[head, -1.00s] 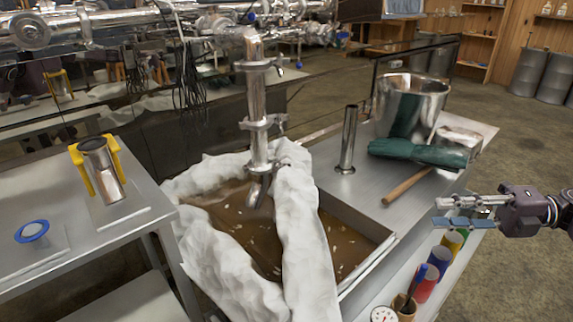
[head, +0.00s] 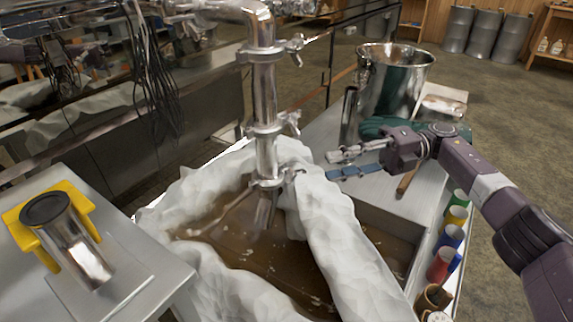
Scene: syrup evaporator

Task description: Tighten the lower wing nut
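A shiny steel pipe (head: 264,90) stands upright over the brown liquid, with clamps at several heights. The lowest clamp's wing nut (head: 293,174) sticks out on the pipe's right side, just above the white cloth. Another wing nut (head: 293,121) is on the clamp above it, and a further one (head: 296,45) is near the top. My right gripper (head: 334,165) points left toward the lowest wing nut. Its two fingers are apart with nothing between them, and a short gap separates the fingertips from the nut in the picture. My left gripper is not in view.
White cloth (head: 340,235) drapes around the pan of brown liquid (head: 225,232). A steel pot (head: 393,85) and a green cloth item (head: 378,127) lie behind my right arm. Coloured cups (head: 440,265) line the right edge.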

